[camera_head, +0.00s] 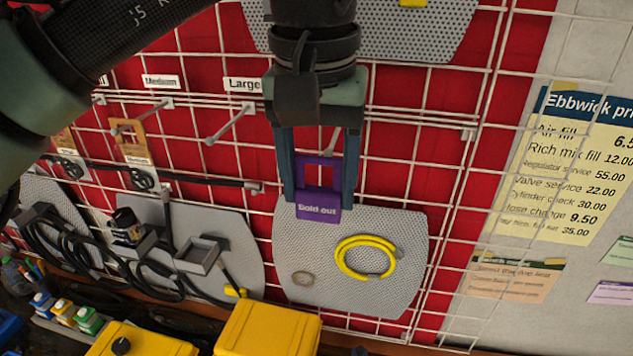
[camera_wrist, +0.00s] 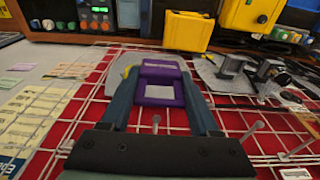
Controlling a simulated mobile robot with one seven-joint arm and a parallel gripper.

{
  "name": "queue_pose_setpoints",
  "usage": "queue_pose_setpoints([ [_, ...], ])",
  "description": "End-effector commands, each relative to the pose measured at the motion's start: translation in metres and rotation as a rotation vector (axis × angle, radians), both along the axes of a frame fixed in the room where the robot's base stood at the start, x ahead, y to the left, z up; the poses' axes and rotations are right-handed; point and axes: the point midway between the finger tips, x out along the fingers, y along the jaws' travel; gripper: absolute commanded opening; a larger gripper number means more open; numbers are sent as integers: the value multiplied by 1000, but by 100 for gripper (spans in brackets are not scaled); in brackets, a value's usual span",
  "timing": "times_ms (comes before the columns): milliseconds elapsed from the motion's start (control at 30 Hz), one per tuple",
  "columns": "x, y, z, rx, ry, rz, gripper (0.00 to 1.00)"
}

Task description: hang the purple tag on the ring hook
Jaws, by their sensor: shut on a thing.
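The purple tag (camera_head: 318,207) reads "Sold out" and has a square opening in its upper part. My gripper (camera_head: 320,190) points down in the head view and is shut on the tag, one finger along each side. The tag hangs upright in front of the wire grid. The wrist view also shows the tag (camera_wrist: 160,70) between the fingers (camera_wrist: 160,85). A peg hook (camera_head: 331,142) shows partly behind the tag and gripper. Another hook (camera_head: 229,125) sticks out under the "Large" label. I cannot tell which hook is the ring hook.
A brown tag (camera_head: 134,147) hangs on the hook under "Medium". Below are a grey perforated panel (camera_head: 395,285) with a yellow hose coil (camera_head: 348,262), panels with black hoses, and a yellow case (camera_head: 268,328). A price poster (camera_head: 580,165) is at right.

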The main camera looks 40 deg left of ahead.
Motion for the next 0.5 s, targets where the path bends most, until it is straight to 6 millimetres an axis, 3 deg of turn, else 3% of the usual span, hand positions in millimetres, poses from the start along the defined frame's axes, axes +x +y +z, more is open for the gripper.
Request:
queue_pose_setpoints([
  [500, 28, 13, -1, 0, 1, 1, 8],
])
